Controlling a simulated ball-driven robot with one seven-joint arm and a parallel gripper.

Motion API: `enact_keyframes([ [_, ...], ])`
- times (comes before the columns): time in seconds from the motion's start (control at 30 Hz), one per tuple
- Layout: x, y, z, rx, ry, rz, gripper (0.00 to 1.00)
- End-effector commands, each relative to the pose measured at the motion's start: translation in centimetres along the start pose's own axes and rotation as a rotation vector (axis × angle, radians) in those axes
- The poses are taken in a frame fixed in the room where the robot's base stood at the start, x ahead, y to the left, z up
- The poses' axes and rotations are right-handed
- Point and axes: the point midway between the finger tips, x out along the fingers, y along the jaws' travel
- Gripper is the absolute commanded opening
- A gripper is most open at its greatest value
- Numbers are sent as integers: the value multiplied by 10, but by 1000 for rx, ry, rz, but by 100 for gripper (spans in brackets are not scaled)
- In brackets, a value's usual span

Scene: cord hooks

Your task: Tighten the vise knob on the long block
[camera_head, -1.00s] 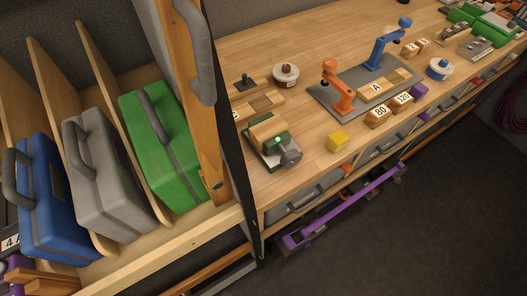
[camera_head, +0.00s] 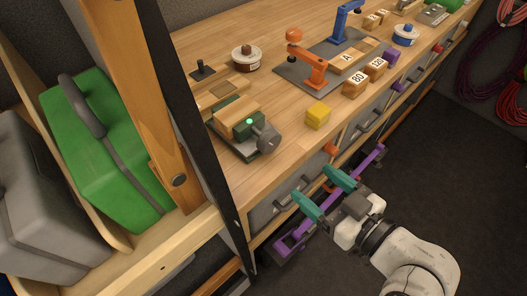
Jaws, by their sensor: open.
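The green vise (camera_head: 246,142) stands on the near left end of the wooden bench, with a small green light on it. A long wooden block (camera_head: 237,116) sits in the vise. The grey vise knob (camera_head: 268,142) is on the vise's front side, toward the bench's front edge. My gripper (camera_head: 324,190) has teal fingers spread apart. It is open and empty, in front of the bench drawers, lower right of the knob and apart from it.
A yellow block (camera_head: 317,115) lies right of the knob. An orange clamp (camera_head: 307,65) stands on a grey plate further back. A dark upright post (camera_head: 194,120) is close left of the vise. A purple bar (camera_head: 293,239) runs below the drawers.

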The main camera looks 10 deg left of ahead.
Motion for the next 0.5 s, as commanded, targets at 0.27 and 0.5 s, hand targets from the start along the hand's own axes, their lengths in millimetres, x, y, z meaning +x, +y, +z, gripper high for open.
enact_keyframes([
  [0.27, 19, -15, -35, -62, 214, -33, 77],
  [0.5, 49, -17, -44, -62, 216, -35, 77],
])
